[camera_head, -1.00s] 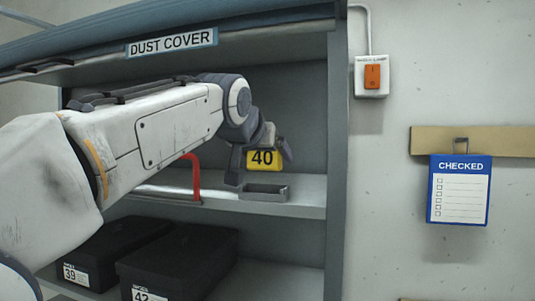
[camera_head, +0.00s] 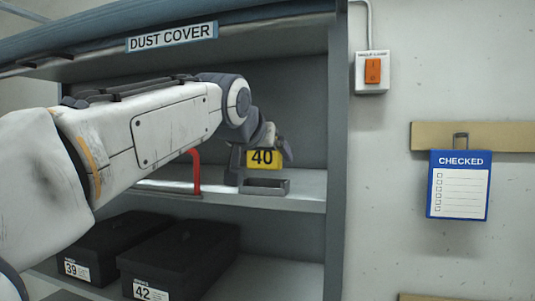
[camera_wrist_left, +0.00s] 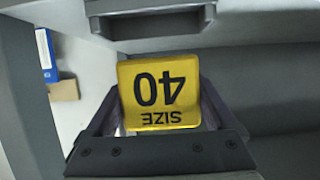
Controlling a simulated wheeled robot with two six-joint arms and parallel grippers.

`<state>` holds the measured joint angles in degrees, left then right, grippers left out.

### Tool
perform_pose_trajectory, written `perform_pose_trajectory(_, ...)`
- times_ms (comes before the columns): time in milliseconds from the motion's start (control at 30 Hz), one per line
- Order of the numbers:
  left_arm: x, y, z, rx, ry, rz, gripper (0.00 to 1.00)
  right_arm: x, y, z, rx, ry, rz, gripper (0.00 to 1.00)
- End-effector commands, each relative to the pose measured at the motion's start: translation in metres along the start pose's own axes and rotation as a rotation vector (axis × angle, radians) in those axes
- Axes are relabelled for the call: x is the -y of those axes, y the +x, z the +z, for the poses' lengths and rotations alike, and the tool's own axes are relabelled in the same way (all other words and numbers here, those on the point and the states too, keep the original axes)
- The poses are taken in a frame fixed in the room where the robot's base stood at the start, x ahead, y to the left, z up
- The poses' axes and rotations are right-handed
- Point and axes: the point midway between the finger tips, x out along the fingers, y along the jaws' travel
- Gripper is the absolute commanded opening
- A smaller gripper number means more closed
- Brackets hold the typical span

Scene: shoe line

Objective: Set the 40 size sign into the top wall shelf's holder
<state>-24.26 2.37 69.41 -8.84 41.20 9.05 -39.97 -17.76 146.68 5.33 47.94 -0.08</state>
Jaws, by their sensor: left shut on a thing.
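The yellow 40 size sign (camera_head: 262,159) is held upright in my left gripper (camera_head: 262,158), which is shut on it. In the left wrist view the sign (camera_wrist_left: 160,92) appears upside down between the two fingers (camera_wrist_left: 160,105). The grey holder (camera_head: 265,187) is a shallow open-topped box on the upper shelf (camera_head: 300,191). In the head view the sign is just above and behind the holder's front wall; I cannot tell whether its lower edge is inside. The holder also shows at the top of the left wrist view (camera_wrist_left: 150,8). My right gripper is not in view.
A red upright bar (camera_head: 195,173) stands on the shelf left of the holder. The dust cover (camera_head: 90,50) hangs above my left arm. Black boxes (camera_head: 185,255) marked 39 and 42 sit on the lower shelf. The cabinet's side wall (camera_head: 337,150) is to the right.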

Motion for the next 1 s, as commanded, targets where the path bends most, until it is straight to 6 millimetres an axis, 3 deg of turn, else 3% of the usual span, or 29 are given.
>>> perform_pose_trajectory(1000, 0.0, 0.014, 0.033, -0.001, 0.0, 0.0, 0.29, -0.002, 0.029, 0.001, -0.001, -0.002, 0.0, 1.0)
